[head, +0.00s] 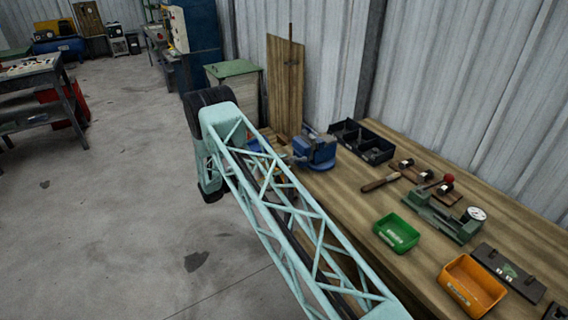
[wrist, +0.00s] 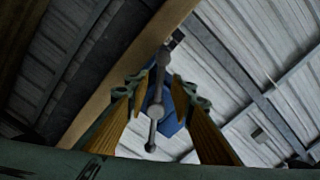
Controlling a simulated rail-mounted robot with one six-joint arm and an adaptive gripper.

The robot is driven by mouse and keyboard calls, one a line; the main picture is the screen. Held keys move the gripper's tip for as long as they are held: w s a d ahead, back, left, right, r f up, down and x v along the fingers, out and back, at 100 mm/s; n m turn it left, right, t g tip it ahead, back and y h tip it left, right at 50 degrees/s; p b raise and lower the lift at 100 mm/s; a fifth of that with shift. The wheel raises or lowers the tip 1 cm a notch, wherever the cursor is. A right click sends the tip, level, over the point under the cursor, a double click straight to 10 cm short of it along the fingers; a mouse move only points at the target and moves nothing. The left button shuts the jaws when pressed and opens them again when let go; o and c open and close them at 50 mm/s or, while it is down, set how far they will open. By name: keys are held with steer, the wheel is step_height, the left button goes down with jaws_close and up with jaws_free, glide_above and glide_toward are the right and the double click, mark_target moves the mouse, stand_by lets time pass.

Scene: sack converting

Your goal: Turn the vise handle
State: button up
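The blue vise (head: 315,150) sits on the near edge of the wooden workbench, and its handle cannot be made out in the head view. In the wrist view, the grey vise handle (wrist: 153,132) is a bar with knobbed ends and a round hub in the middle. It stands close to upright in the picture, with the blue vise body (wrist: 172,120) behind it. My gripper (wrist: 160,92) is open, with one finger on each side of the handle and visible gaps to both. In the head view my arm hides the gripper.
A green-topped cabinet (head: 234,82) stands behind. The floor at left (head: 120,220) is clear.

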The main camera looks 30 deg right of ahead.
steer(key=a, duration=1.1)
steer(key=shift+s, duration=0.1)
stand_by(0.5)
steer(key=s+r+m+g+y, duration=0.1)
steer(key=s+r+m, duration=0.25)
steer(key=r, duration=0.35)
steer(key=s+r+m+g+y+b, duration=0.1)
steer(key=s+r+m+y, duration=0.1)
steer(key=s+r+m, duration=0.3)
steer(key=s+r+m+g+y, duration=0.1)
steer(key=r+m, duration=0.2)
steer(key=r, duration=0.5)
steer(key=s+a+r+m+y+b, duration=0.1)
steer(key=s+a+r+m+y, duration=0.15)
steer(key=s+r+m, duration=0.4)
steer(key=s+a+r+m+y, duration=0.1)
steer(key=s+r+m+y, duration=0.25)
steer(key=s+r, duration=0.5)
steer(key=s+a+r+m+t+y+b, duration=0.1)
steer(key=s+a+m, duration=0.5)
steer(key=s, duration=0.6)
steer(key=s+a+r+m+t+y, duration=0.2)
steer(key=s+a+m, duration=0.4)
steer(key=s, duration=0.6)
steer(key=s+a+r+m+t+y+b, duration=0.1)
steer(key=s+a+r+m+t+y, duration=0.1)
steer(key=s+a+m+y, duration=0.3)
steer(key=shift+s+a+r+m+t+b, duration=0.25)
steer(key=shift+s+a+m+t, duration=0.4)
steer(key=shift+s+m, duration=2.35)
